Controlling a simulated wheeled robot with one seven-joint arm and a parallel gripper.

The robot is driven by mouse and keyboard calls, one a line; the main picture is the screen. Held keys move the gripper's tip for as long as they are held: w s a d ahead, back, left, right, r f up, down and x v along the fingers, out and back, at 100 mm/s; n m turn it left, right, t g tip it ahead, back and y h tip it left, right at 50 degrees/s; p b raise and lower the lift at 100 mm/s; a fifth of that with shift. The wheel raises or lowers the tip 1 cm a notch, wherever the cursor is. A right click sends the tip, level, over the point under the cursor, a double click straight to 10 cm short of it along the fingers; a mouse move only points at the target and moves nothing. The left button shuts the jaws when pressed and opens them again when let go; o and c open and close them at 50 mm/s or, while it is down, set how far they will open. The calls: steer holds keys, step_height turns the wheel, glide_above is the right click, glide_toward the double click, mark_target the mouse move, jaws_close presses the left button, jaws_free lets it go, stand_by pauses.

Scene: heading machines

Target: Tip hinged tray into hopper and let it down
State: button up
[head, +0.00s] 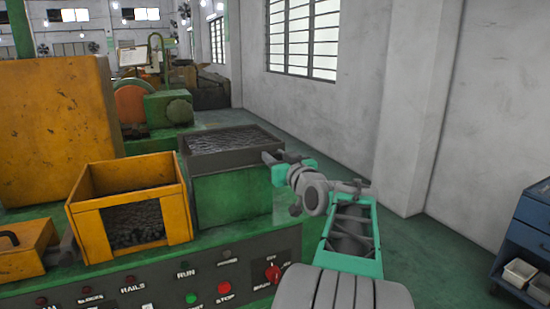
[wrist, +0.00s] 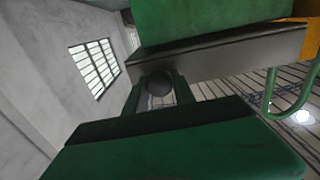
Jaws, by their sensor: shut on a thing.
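The hinged tray (head: 232,152) is dark grey metal, full of small metal pieces, and lies about level on top of a green block. Its grey side wall crosses the wrist view (wrist: 220,55). The orange hopper (head: 172,207) stands to its left, open at the top, with dark small pieces showing through its front opening. My gripper (head: 268,158) is at the tray's right side. In the wrist view its two fingers (wrist: 158,90) are shut on a dark round knob (wrist: 158,83) at the tray wall. The tray's hinge cannot be made out.
A control panel (head: 170,285) with buttons and a red switch runs along the machine front. A large orange housing (head: 55,130) stands at the left. A blue cart (head: 528,235) with pale bins is at the far right. Clear green floor lies right of the machine.

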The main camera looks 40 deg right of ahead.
jaws_close()
stand_by(0.9)
